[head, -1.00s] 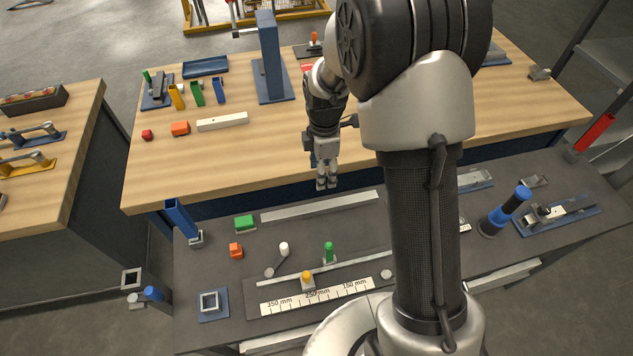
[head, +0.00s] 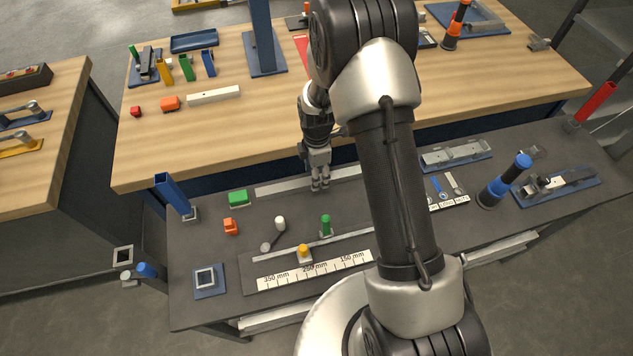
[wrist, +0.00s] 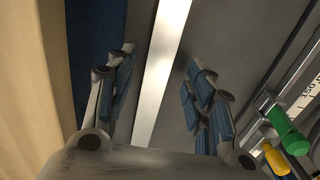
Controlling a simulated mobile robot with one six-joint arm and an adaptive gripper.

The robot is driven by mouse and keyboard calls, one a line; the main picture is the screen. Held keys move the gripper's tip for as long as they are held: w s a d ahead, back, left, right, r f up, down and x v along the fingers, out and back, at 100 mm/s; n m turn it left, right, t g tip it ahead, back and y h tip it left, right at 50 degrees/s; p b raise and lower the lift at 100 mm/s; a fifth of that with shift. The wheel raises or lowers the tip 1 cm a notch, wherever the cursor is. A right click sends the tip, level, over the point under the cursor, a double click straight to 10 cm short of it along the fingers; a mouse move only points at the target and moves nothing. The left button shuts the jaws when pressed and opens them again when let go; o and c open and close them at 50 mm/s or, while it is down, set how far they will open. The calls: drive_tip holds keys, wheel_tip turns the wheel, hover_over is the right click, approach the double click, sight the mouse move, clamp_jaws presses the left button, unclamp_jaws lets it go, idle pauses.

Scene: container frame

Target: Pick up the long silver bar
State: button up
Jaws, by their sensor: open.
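The long silver bar (head: 278,187) lies flat along the back edge of the dark grey bench, and my arm hides its right end in the head view. My gripper (head: 320,187) points down over the bar, near the middle of its visible length. In the wrist view the bar (wrist: 163,70) runs lengthwise between the two blue-padded fingers of my gripper (wrist: 158,68). The fingers are spread apart and neither is seen touching the bar. How high the fingertips are above it I cannot tell.
A green block (head: 238,198) and a blue upright channel (head: 173,194) stand near the bar's left end. A green peg (head: 326,225), a white cylinder (head: 280,223) and a ruler plate (head: 315,270) are in front. The wooden table (head: 200,130) rises behind.

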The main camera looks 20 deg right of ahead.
wheel_tip(320, 180, down, 3)
drive_tip(key=shift+w+f, duration=0.1)
drive_tip(key=shift+c, duration=0.3)
clamp_jaws()
idle(0.4)
